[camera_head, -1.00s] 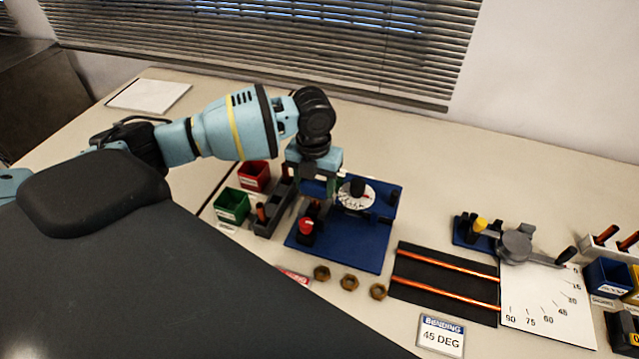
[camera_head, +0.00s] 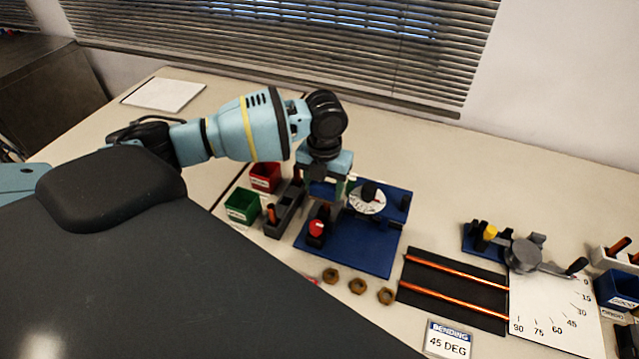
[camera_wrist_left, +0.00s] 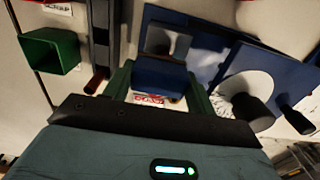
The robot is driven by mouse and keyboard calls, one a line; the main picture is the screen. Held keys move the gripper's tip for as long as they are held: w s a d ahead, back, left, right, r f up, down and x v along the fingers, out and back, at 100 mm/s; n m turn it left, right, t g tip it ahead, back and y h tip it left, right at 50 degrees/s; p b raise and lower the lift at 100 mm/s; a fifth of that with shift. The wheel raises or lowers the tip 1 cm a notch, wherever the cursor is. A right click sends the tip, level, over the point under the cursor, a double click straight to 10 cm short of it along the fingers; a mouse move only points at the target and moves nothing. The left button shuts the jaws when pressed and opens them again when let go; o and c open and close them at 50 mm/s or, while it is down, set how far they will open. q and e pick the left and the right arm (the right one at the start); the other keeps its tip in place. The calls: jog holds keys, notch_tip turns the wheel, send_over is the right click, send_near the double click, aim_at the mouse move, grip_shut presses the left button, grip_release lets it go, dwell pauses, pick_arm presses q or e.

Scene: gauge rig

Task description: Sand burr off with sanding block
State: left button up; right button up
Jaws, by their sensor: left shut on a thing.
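My left gripper (camera_head: 326,186) is over the back left part of a blue base plate (camera_head: 370,258). In the left wrist view its two green fingers are shut on a blue block (camera_wrist_left: 160,76), which I take for the sanding block. A grey part shows just beyond the block. I cannot tell whether the block touches anything below. On the plate are a round white dial (camera_head: 367,203) with a black knob and a red-topped clamp (camera_head: 316,230). I cannot make out the burr. My right gripper is not in view.
A green bin (camera_head: 242,207), a red bin (camera_head: 265,177) and a dark grey rack (camera_head: 285,210) stand left of the plate. Several brass nuts (camera_head: 358,286) lie in front. Copper rods (camera_head: 455,270) on a black mat and a bending tool (camera_head: 522,255) are to the right.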

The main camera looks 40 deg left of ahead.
pick_arm(q)
jog(key=shift+d+f, duration=0.35)
jog(key=shift+d, duration=0.45)
jog(key=shift+w+d, duration=0.1)
jog(key=shift+d, duration=0.3)
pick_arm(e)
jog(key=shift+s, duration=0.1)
pick_arm(q)
jog(key=shift+a, duration=0.1)
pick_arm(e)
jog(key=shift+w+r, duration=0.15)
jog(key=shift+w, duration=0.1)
pick_arm(q)
jog(key=shift+a, duration=0.3)
jog(key=shift+s+a, duration=0.2)
jog(key=shift+a, duration=0.3)
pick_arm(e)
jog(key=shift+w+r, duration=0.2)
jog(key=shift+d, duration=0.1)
